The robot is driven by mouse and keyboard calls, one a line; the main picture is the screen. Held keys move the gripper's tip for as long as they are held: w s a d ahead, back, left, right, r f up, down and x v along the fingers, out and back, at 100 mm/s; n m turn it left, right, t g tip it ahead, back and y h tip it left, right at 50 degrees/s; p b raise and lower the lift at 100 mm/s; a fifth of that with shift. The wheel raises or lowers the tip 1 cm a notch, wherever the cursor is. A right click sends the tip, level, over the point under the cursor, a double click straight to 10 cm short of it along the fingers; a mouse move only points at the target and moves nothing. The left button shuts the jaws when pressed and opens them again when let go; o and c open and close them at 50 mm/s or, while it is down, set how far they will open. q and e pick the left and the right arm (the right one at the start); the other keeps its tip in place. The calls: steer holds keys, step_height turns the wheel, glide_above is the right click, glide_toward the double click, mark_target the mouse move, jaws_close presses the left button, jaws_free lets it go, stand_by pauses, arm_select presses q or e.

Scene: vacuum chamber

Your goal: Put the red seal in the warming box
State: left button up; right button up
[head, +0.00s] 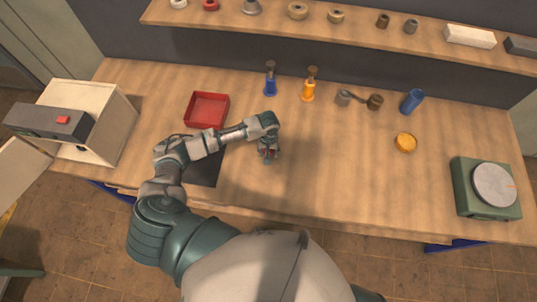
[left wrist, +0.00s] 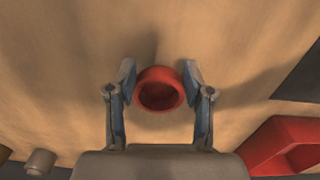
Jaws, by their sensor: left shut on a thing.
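The red seal (left wrist: 160,89) is a short red ring with a hollow middle. In the left wrist view it sits between the two fingertips of my left gripper (left wrist: 160,84), which is shut on it. In the head view this gripper (head: 269,154) points down over the middle of the table and mostly hides the seal. I cannot tell whether the seal touches the tabletop. The warming box (head: 118,122) is a pale box at the table's left end, with a grey control unit and red button on top. Its door (head: 20,168) stands open to the left. My right gripper is out of view.
A red tray (head: 191,122) lies between the gripper and the box, by a dark mat (head: 205,172). A shelf (head: 350,27) with small parts runs behind.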

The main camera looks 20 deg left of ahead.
arm_select(q)
step_height(320, 180, down, 2)
steer(key=shift+d+f, duration=0.15)
steer(key=shift+f, duration=0.05)
steer(key=shift+d+f, duration=0.1)
steer(key=shift+d, duration=0.05)
steer(key=o, duration=0.9)
